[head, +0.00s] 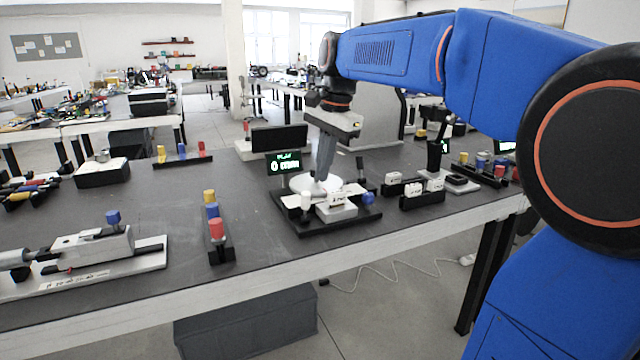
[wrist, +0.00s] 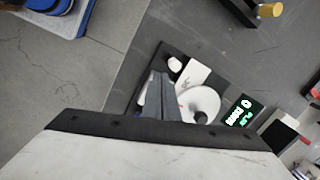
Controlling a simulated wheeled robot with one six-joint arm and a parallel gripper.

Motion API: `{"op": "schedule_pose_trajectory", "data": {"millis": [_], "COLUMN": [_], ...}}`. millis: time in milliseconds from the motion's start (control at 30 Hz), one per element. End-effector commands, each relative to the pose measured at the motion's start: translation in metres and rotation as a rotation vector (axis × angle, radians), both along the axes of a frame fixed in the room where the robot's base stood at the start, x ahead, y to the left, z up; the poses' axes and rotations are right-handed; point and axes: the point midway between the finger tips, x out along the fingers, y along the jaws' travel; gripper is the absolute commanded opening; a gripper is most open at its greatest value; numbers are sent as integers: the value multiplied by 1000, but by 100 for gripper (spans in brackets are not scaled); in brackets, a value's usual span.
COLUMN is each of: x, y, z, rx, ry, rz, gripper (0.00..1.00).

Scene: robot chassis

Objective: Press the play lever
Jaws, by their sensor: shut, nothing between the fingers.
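A player-like device sits on a black base board (head: 318,227) on the table. It carries a white disc (head: 302,183), a labelled white block (head: 337,211), a white-topped post (head: 306,201), a blue knob (head: 369,198) and a green-lit display (head: 284,163). I cannot tell for sure which part is the play lever. My gripper (head: 322,178) is shut and empty, pointing down over the device beside the disc. In the wrist view its fingers (wrist: 160,76) hide part of the device; the disc (wrist: 204,103) and display (wrist: 241,110) show to their right. Contact cannot be told.
A black rack with yellow, blue and red pegs (head: 214,233) stands left of the device. A grey-white fixture with a blue knob (head: 92,245) lies farther left. Black holders with white blocks (head: 420,193) stand close on the right. The table between rack and device is clear.

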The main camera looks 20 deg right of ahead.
Motion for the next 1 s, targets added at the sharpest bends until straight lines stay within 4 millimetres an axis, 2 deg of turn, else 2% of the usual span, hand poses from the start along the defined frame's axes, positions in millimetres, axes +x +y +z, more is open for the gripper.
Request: {"op": "schedule_pose_trajectory", "data": {"millis": [100, 333, 1000], "x": [-1, -3, -3], "y": [-2, -4, -4], "z": [19, 39, 41], "rx": [0, 0, 0], "ry": [-2, 0, 1], "rz": [0, -1, 0], "gripper": [0, 0, 0]}}
